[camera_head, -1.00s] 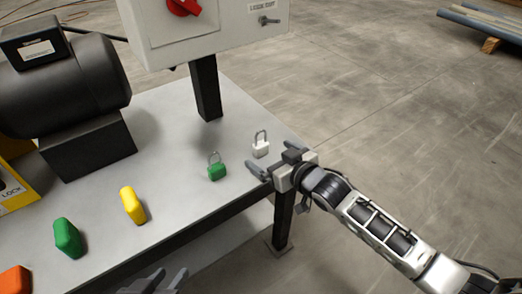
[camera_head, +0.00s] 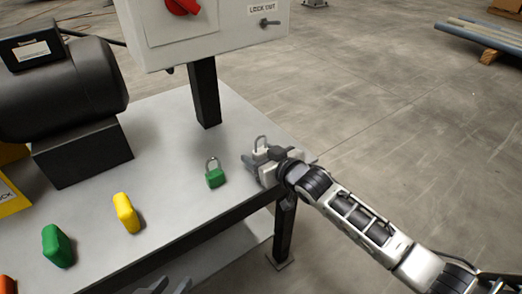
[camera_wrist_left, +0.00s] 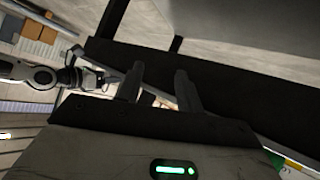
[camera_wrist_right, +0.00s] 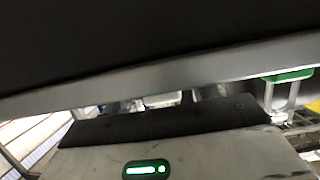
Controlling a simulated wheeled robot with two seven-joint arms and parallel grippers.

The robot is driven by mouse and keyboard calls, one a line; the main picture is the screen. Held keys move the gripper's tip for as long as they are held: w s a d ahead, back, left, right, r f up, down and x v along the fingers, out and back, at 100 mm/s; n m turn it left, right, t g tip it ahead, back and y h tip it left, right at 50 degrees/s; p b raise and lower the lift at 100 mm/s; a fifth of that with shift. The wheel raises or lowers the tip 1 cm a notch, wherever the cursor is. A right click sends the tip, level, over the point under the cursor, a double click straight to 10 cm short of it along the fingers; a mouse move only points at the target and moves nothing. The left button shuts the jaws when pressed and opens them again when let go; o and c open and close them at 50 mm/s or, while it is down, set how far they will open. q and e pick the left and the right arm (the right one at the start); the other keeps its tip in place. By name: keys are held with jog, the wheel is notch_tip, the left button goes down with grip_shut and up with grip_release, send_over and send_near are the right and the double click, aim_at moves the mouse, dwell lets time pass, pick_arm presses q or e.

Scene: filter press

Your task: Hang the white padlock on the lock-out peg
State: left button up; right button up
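The white padlock (camera_head: 261,142) is on the table near its right corner. Its shackle shows upright, and its body is mostly hidden by my right gripper (camera_head: 262,157). The right fingers are at the padlock's body, low over the table; whether they are closed on it cannot be told. The right wrist view does not show these fingers clearly. The lock-out peg (camera_head: 269,22) sticks out of the grey box under the LOCK OUT label and is empty. My left gripper (camera_head: 166,287) is at the bottom edge, open and empty, with both fingers apart in the left wrist view (camera_wrist_left: 158,88).
A green padlock (camera_head: 214,176) stands left of my right gripper; it shows in the right wrist view (camera_wrist_right: 288,75). Yellow (camera_head: 126,213) and green (camera_head: 57,246) blocks lie farther left. A black post (camera_head: 205,92) carries the box. A black motor (camera_head: 60,90) stands at left.

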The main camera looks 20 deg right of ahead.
jog(key=c, duration=0.7)
